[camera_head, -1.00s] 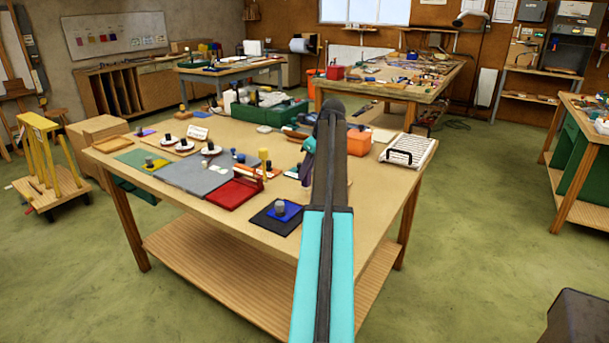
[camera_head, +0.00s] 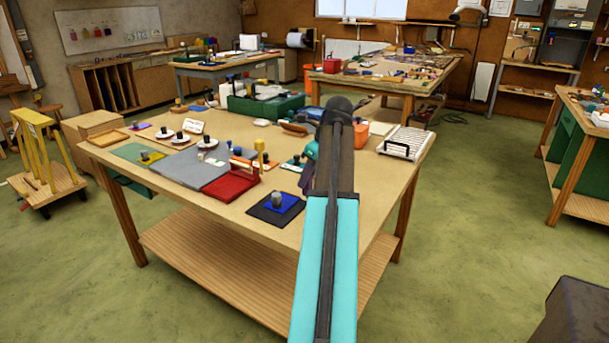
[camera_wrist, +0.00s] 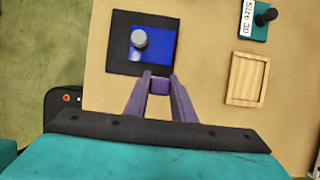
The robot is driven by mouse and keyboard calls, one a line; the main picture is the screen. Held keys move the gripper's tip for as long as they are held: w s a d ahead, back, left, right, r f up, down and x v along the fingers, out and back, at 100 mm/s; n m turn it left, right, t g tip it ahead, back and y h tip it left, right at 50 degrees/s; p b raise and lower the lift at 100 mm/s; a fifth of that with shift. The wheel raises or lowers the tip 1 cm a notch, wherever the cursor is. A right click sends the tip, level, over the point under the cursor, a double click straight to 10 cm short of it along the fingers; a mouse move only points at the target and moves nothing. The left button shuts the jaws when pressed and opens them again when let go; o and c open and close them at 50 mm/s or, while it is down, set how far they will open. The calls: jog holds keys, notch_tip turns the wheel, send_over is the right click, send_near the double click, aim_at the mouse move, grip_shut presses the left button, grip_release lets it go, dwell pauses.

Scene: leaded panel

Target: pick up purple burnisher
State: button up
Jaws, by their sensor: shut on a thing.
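My gripper (camera_wrist: 160,85) shows in the wrist view, over the near side of the dark mat (camera_wrist: 124,62) with a blue glass square (camera_wrist: 165,44) on it. Its fingers are shut on a small purple piece, the purple burnisher (camera_wrist: 160,87). Only a short part of the burnisher shows between the fingertips; its full shape is hidden. A grey knob (camera_wrist: 140,39) stands on the blue square just beyond the fingertips.
The worktable (camera_head: 330,210) holds the dark mat (camera_head: 263,216), a red tray (camera_head: 230,185), a yellow post (camera_head: 259,150) and a white slatted rack (camera_head: 407,142). The wrist view also shows a wooden tray (camera_wrist: 247,78) and a teal labelled block (camera_wrist: 255,30). Bare tabletop lies between them.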

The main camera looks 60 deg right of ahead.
jog(key=shift+s+a+r, duration=0.15)
jog(key=shift+s+a, duration=0.55)
jog(key=shift+a, duration=0.15)
jog(key=shift+o, duration=0.6)
jog(key=shift+c, duration=0.6)
